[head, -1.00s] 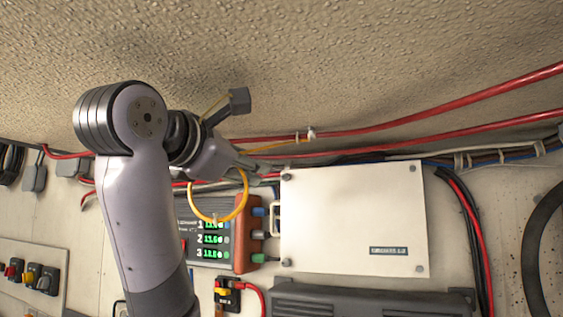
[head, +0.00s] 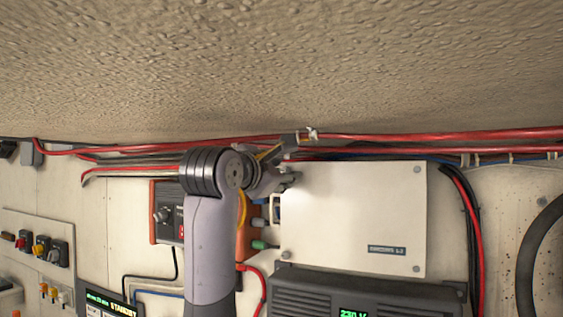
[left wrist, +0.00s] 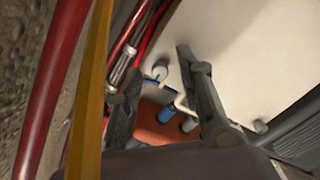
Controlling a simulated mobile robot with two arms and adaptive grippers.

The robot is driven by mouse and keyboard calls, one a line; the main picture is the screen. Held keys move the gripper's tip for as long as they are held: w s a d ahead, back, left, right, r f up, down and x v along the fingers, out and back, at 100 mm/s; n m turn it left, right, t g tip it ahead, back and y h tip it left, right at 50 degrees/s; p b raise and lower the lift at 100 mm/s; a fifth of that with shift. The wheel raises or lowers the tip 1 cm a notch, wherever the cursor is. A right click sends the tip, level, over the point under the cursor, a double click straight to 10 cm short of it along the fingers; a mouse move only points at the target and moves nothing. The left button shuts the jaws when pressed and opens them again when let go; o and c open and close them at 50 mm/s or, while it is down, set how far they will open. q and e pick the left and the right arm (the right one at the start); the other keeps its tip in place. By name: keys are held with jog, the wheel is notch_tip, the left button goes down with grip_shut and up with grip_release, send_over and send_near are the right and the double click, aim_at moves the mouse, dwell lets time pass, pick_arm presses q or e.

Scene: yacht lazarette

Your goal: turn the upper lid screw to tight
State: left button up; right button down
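The white box lid (head: 350,215) is on the wall at centre right in the head view. Its upper left corner is at my left gripper (head: 288,180), which comes in from the left and hides the upper left screw there. In the left wrist view my left gripper (left wrist: 160,62) is open. A round grey screw head (left wrist: 160,73) shows between its fingers, at the lid's edge; I cannot tell whether a finger touches it. Other lid screws show at upper right (head: 417,170), lower left (head: 286,254) and lower right (head: 416,268). My right gripper is not in view.
Red cables (head: 430,136) run just above the lid. An orange device (head: 165,215) with coloured connectors is to the left, partly behind my arm. A dark finned unit (head: 370,300) sits just below the lid. Black and red cables (head: 470,230) hang along its right side.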

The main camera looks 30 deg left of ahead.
pick_arm(q)
jog(key=shift+w, duration=0.15)
jog(key=shift+c, duration=0.2)
jog(key=shift+c, duration=0.6)
grip_shut()
